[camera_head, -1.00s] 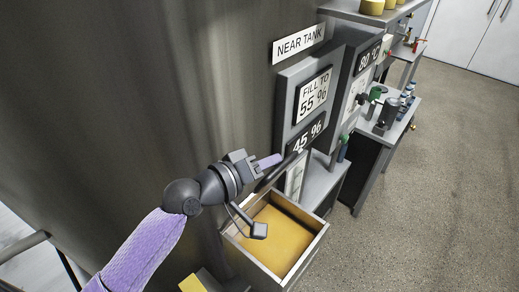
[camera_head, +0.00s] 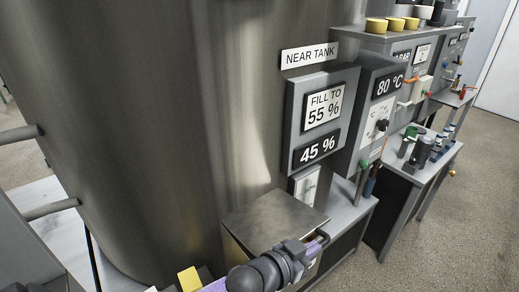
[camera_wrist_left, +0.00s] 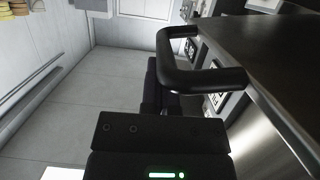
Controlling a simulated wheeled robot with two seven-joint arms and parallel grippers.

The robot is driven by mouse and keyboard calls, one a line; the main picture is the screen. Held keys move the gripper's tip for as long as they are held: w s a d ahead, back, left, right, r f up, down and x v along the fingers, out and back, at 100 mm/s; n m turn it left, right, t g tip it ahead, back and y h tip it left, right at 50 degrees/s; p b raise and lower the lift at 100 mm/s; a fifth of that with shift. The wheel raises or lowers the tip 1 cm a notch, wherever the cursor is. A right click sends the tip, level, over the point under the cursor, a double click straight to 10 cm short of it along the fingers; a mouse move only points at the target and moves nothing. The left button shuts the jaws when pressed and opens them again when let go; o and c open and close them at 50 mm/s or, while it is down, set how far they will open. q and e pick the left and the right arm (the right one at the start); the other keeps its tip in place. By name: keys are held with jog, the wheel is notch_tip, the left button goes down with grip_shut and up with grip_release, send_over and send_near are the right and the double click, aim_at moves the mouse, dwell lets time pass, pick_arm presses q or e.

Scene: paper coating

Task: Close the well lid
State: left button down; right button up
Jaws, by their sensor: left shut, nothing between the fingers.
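The well lid (camera_head: 272,217) is a flat grey plate lying over the box-shaped well (camera_head: 228,245) beside the big tank, and the well's inside is hidden. The lid looks level, but I cannot tell if it sits fully flush. Its dark handle (camera_head: 323,238) is at the front right edge. In the left wrist view the black bar handle (camera_wrist_left: 205,78) stands out from the lid's edge (camera_wrist_left: 265,45). My left gripper (camera_head: 309,248) is shut and empty, close by the handle; I cannot tell whether they touch. My right gripper is not in view.
The tank (camera_head: 160,120) rises behind the well. A panel reading 45 % (camera_head: 318,149) stands just behind the lid. Open floor (camera_head: 460,210) lies further right.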

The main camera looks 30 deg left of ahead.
pick_arm(q)
notch_tip(320, 180, down, 6)
jog(key=m+b, duration=0.2)
jog(key=shift+s+d+y+b, duration=0.15)
jog(key=shift+d+y+b, duration=0.15)
jog(key=shift+d+y, duration=0.1)
jog(key=shift+s, duration=0.1)
